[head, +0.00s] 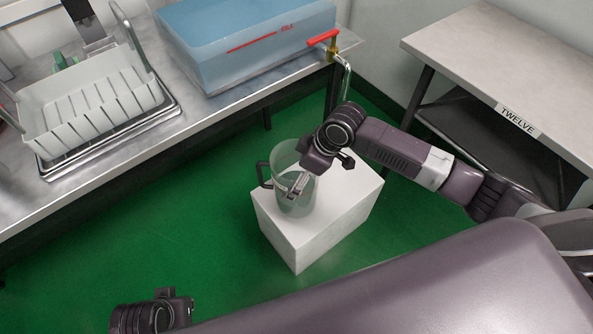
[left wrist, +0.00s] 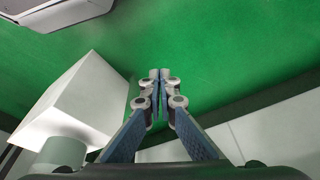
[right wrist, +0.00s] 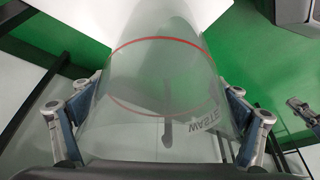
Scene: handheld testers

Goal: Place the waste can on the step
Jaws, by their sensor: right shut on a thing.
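The waste can (head: 283,160) is a clear pitcher-like vessel with a dark handle on its left. In the right wrist view the waste can (right wrist: 150,75) shows a red ring line and a printed "WASTE" label. My right gripper (head: 299,183) is shut on it, with one finger on each side. The step (head: 335,215) is a white block on the green floor. The can is upright over the left part of its top; whether its base touches is unclear. The step also shows in the left wrist view (left wrist: 85,95). My left gripper (left wrist: 159,76) is shut and empty, away from the step.
A metal bench at the left holds a white dish rack (head: 90,105) and a blue tank (head: 245,45) with a red-handled tap (head: 323,38). Its pipe comes down behind the step. A table labelled "TWELVE" (head: 518,120) stands right. Green floor is clear left of the step.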

